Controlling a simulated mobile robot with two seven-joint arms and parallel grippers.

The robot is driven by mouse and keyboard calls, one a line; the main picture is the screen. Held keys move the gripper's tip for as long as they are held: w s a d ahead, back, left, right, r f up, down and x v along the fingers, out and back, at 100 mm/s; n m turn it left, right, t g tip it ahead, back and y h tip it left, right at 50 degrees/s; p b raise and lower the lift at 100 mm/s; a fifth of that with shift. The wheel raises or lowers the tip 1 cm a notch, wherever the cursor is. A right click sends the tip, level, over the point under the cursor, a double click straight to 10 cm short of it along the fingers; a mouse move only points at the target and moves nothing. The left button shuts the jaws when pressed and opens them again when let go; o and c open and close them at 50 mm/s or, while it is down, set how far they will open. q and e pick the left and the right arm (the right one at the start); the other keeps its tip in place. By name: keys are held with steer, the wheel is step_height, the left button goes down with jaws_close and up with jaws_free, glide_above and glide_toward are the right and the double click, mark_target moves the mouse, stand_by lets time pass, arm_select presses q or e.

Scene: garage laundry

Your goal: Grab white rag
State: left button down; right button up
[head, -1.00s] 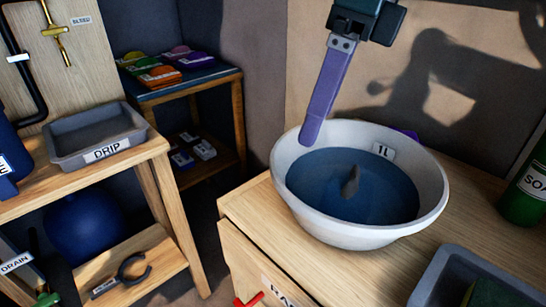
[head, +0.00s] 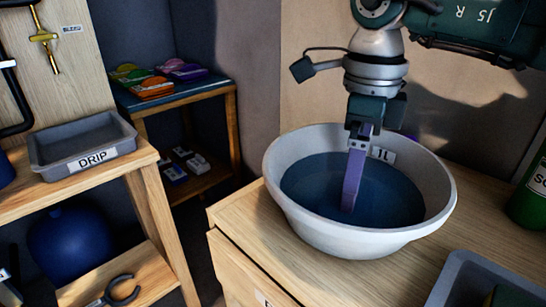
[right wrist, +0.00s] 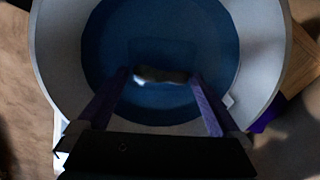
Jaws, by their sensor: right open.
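A white basin (head: 290,205) labelled 1L stands on the wooden cabinet top and holds dark blue water (head: 310,185). In the right wrist view, a small pale lump, apparently the white rag (right wrist: 160,74), is in the water. My right gripper (head: 349,207) points down into the basin with its purple fingers, its tips at or in the water. In the right wrist view, the open fingers (right wrist: 160,77) stand on either side of the lump. In the head view the lump is hidden behind the fingers. My left gripper is not in view.
A grey tray (head: 458,283) sits at the front right of the cabinet, and a green bottle (head: 530,195) stands at the right edge. A grey DRIP tray (head: 85,145) is on a bench at left. Coloured stacks (head: 160,85) lie on the back shelf.

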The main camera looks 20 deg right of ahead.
steer(key=c, duration=1.2)
